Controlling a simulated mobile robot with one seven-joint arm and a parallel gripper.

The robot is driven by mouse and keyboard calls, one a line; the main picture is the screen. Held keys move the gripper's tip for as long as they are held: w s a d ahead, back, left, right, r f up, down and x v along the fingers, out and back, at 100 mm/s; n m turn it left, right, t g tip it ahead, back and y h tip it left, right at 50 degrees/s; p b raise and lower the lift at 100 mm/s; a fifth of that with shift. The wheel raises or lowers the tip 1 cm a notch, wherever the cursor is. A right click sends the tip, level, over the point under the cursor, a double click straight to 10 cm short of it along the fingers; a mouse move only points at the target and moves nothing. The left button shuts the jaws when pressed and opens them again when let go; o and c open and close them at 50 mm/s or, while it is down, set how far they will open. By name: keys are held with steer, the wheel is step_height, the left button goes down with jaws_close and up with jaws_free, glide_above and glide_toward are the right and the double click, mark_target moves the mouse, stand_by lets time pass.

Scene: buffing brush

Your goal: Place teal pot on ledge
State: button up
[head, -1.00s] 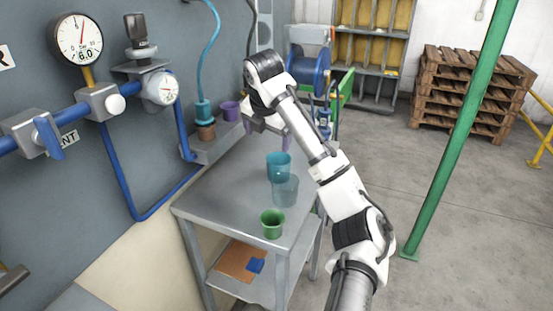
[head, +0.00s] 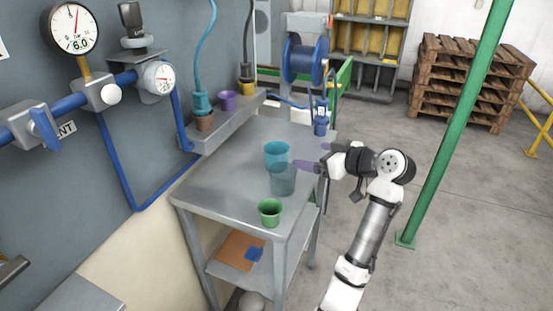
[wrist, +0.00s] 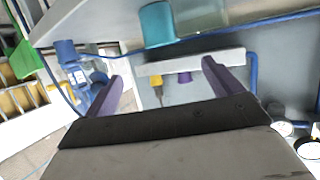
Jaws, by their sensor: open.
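The teal pot (head: 277,150) stands upright on the grey metal table, and it also shows at the top of the wrist view (wrist: 157,24). A see-through grey-teal pot (head: 284,184) overlaps its lower front in the head view. My gripper (head: 307,155) is to the right of the teal pot, with its purple fingers (wrist: 162,70) spread and nothing between them. The fingers point toward the pot's side and look apart from it. The ledge (head: 222,124) runs along the wall behind the table, and it also shows in the wrist view (wrist: 215,66).
A green pot (head: 270,213) stands near the table's front edge. On the ledge are a brown pot (head: 205,123), a purple pot (head: 228,101) and a yellow pot (head: 246,88). Blue pipes run along the left wall. A green post (head: 455,130) stands at right.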

steer(key=p, duration=0.2)
glide_toward(269, 147)
steer(key=p+x, duration=0.2)
steer(key=x, duration=0.1)
steer(key=shift+a, duration=0.2)
steer(key=shift+w+a+f, duration=0.15)
steer(key=shift+w+f, duration=0.15)
steer(key=c, duration=1.1)
steer(key=shift+r, duration=0.15)
